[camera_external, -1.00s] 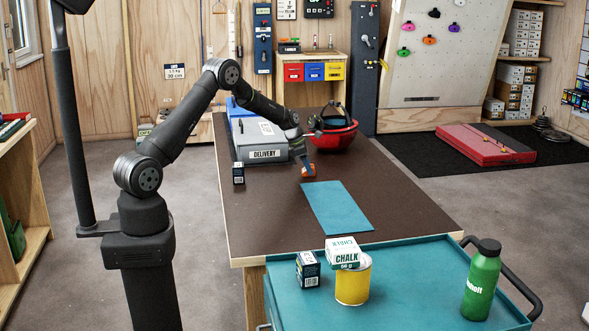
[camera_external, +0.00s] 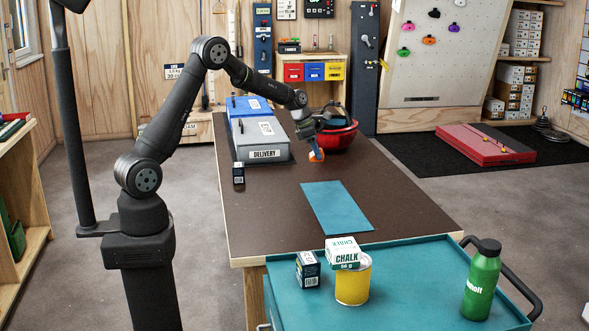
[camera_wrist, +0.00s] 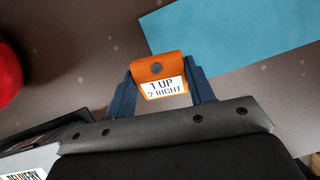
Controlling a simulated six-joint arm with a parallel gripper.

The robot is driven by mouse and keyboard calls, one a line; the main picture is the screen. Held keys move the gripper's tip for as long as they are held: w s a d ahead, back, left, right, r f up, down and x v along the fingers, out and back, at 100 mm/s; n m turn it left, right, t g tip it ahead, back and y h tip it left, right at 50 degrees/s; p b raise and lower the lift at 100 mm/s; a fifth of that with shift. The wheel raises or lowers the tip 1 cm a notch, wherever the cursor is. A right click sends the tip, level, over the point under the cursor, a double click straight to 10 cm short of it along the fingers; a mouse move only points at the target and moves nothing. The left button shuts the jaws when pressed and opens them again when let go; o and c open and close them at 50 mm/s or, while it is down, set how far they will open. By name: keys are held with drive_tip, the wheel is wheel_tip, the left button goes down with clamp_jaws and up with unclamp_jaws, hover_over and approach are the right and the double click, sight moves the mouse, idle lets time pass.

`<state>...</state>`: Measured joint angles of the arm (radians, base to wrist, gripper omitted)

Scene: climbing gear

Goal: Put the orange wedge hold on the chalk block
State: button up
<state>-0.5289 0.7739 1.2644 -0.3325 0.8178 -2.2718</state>
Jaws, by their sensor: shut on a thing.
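The orange wedge hold (camera_external: 317,155) is held in my gripper (camera_external: 315,150), raised above the brown table. In the wrist view the orange hold (camera_wrist: 157,66) sits between the two blue fingers of my gripper (camera_wrist: 160,88), with a white label reading "1 UP 2 RIGHT". The chalk block (camera_external: 343,253) is a white and green box marked "CHALK". It rests on top of a yellow tin (camera_external: 353,284) on the teal cart, well in front of my gripper. It is not in the wrist view.
A blue mat (camera_external: 336,207) lies on the table (camera_external: 270,215). A red bowl (camera_external: 336,138) and a grey delivery box (camera_external: 261,139) flank my gripper. The teal cart (camera_external: 410,290) also bears a dark small box (camera_external: 307,270) and a green bottle (camera_external: 482,281). A small black box (camera_external: 239,173) stands at the table's left.

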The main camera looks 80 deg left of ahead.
drive_tip(key=w+d+r+m+h, duration=0.1)
drive_tip(key=d+r+m, duration=0.15)
drive_tip(key=d, duration=1.25)
drive_tip(key=w+d+r+m+g, duration=0.15)
drive_tip(key=d+r, duration=0.25)
drive_tip(key=d, duration=1.1)
drive_tip(key=d+r+m+t+h, duration=0.15)
drive_tip(key=d+r, duration=0.25)
drive_tip(key=d, duration=1)
drive_tip(key=s+d+r+m+g, duration=0.1)
drive_tip(key=s+d+r+m, duration=0.25)
drive_tip(key=s+d, duration=1.15)
drive_tip(key=s+d+r+m+g, duration=0.25)
drive_tip(key=s+d+r, duration=0.25)
drive_tip(key=s+d, duration=0.9)
drive_tip(key=h, duration=0.1)
hover_over(347, 248)
drive_tip(key=a, duration=0.1)
drive_tip(key=shift+t, duration=0.45)
drive_tip(key=f, duration=0.6)
drive_tip(key=shift+s+a+f, duration=0.15)
drive_tip(key=shift+s+a, duration=0.05)
drive_tip(key=shift+s, duration=0.05)
drive_tip(key=shift+f, duration=2.05)
drive_tip(key=o, duration=0.5)
drive_tip(key=shift+f, duration=0.15)
drive_tip(key=o, duration=0.5)
drive_tip(key=shift+c, duration=0.2)
